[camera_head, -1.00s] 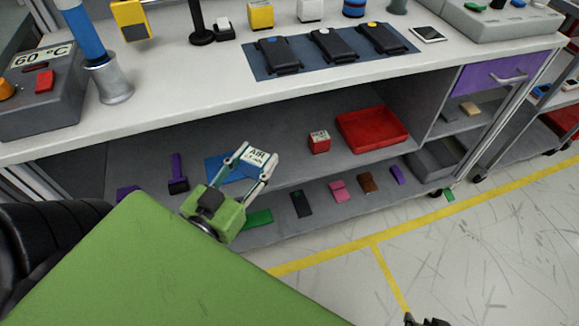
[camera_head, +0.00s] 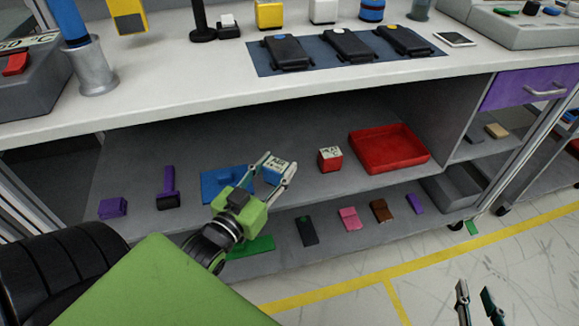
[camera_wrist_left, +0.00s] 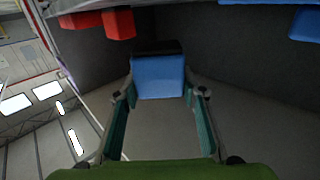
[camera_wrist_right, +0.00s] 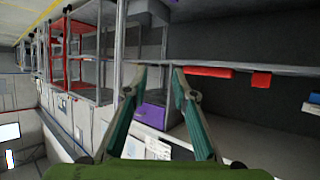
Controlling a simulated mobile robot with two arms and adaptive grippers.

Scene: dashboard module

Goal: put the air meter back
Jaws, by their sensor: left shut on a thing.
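The air meter is a small blue box with a white labelled top (camera_head: 275,173). My left gripper (camera_head: 276,170) is shut on it, with a finger on either side. The air meter hangs over the shelf at the right end of a blue mat (camera_head: 222,185); I cannot tell whether it touches the shelf. In the left wrist view the blue box (camera_wrist_left: 158,77) sits between the fingertips, and part of the blue mat (camera_wrist_left: 306,24) shows at top right. My right gripper (camera_head: 476,290) is open and empty, low at the right over the floor.
On the same shelf are a red labelled cube (camera_head: 330,159), a red tray (camera_head: 390,148) and a purple tool (camera_head: 167,187). The worktop (camera_head: 200,88) overhangs the shelf. Several small items lie on the lower shelf.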

